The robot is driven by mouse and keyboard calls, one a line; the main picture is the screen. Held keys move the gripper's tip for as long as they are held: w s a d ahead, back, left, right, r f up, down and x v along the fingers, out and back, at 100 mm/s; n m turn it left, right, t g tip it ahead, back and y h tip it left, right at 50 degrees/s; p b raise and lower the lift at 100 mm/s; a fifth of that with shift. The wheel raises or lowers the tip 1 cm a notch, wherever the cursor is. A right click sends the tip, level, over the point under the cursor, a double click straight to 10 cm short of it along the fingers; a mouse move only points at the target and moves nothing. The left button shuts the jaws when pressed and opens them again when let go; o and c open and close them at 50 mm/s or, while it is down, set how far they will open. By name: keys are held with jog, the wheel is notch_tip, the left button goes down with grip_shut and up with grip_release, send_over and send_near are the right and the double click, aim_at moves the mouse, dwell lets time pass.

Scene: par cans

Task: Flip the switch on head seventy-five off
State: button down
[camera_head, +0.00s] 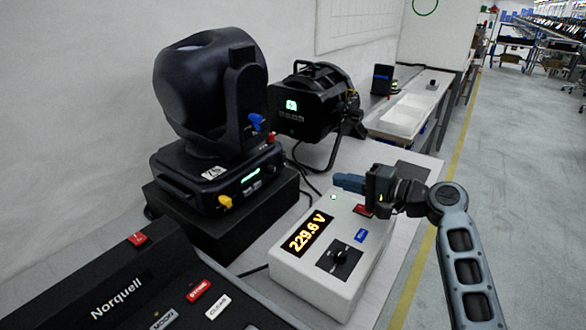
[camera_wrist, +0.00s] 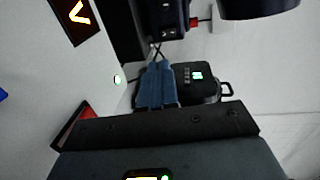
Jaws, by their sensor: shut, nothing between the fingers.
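A black moving-head light (camera_head: 212,95) stands on a black box at the left of the head view. Its base (camera_head: 225,182) bears a small white tilted label (camera_head: 213,172) that seems to read 75, a lit green display (camera_head: 251,174) and a yellow knob (camera_head: 225,202). I cannot make out which part is its switch. My gripper (camera_head: 338,180) is shut and empty, right of the light and apart from it, above the far end of a white meter box. In the wrist view its blue fingers (camera_wrist: 155,84) are together.
The white meter box (camera_head: 291,273) shows 229.6 V and has a black knob (camera_head: 339,259). A black lamp (camera_head: 312,100) with a green display stands behind it; a Norquell console (camera_head: 120,292) is at front left. Blue (camera_head: 256,121) and red (camera_head: 271,138) parts stick out from the moving-head light.

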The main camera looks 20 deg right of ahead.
jog(key=p+x, duration=0.1)
jog(key=x, duration=1.1)
jog(key=shift+r, duration=0.1)
jog(key=shift+x, duration=0.95)
jog(key=shift+w+a+f+b, duration=0.1)
jog(key=shift+f+b, duration=0.2)
jog(key=shift+b, duration=0.1)
jog(key=shift+r, duration=0.15)
send_near(281, 166)
jog(key=shift+v, duration=0.9)
